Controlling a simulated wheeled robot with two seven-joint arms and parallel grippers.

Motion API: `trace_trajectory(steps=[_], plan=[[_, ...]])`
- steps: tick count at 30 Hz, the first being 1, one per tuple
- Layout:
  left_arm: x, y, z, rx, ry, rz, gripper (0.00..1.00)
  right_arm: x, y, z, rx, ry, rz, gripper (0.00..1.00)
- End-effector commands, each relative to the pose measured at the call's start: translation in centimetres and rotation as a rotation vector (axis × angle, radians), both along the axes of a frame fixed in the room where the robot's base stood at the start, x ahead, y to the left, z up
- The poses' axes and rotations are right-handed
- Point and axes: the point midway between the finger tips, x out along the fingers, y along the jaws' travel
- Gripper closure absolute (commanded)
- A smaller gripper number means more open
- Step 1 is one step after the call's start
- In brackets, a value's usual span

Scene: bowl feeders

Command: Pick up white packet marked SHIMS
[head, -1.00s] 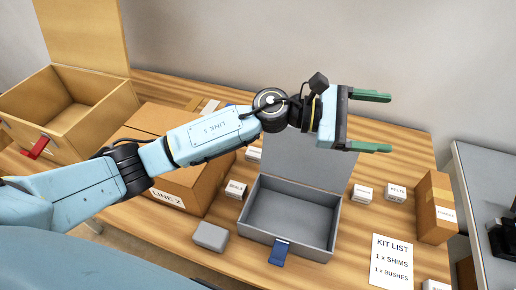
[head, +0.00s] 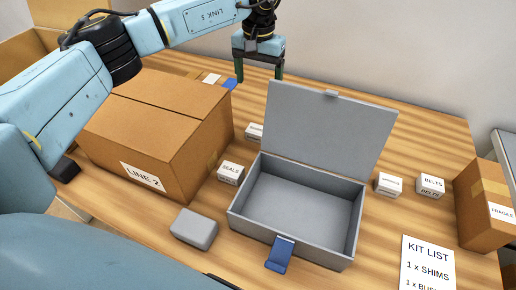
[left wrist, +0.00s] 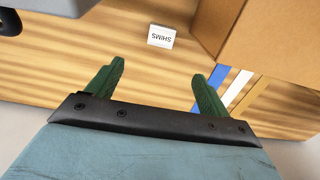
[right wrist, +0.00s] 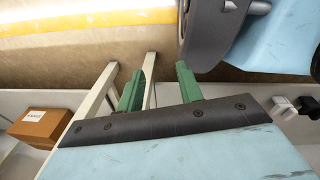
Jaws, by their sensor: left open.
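The white packet marked SHIMS (left wrist: 161,36) lies on the wooden table in the left wrist view, beyond my left fingertips. In the head view a small white packet (head: 254,131), its label too small to read, sits in the matching place between the cardboard box and the grey case, partly hidden. My left gripper (head: 259,76) is open and empty, fingers pointing down, above and behind that packet. It also shows in the left wrist view (left wrist: 165,72). My right gripper (right wrist: 160,75) shows only in the right wrist view, fingers apart with nothing held.
A grey case (head: 297,210) stands open, lid (head: 325,130) raised, right of the packet. A cardboard box marked LINE 2 (head: 150,125) stands to its left. Packets marked SEALS (head: 230,173) and BELTS (head: 430,186), a grey block (head: 194,229) and a kit list (head: 428,262) lie around.

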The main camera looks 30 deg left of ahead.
Motion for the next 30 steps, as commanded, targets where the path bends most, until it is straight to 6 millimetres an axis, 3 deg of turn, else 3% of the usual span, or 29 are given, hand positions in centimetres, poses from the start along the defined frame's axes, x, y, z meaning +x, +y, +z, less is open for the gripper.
trace_trajectory(steps=[1,7,13,21,30], plan=[[0.0,0.0,-2.1,0.000,-0.001,0.000,0.20,0.2,-0.4,-2.0,-0.006,-0.001,0.001,0.64],[0.0,0.0,-4.5,-0.001,-0.001,0.001,0.20,0.7,-1.2,-4.1,-0.017,-0.004,0.005,0.64],[-0.1,0.0,-6.2,-0.002,0.002,0.001,0.20,1.3,-1.3,-4.3,-0.020,-0.008,0.004,0.64],[-0.1,0.0,-11.3,-0.002,0.003,0.002,0.20,3.3,-1.0,-3.8,-0.020,-0.021,-0.004,0.64],[-0.2,0.1,-13.7,-0.003,0.001,0.001,0.20,4.2,-0.8,-3.5,-0.020,-0.026,-0.007,0.64]])
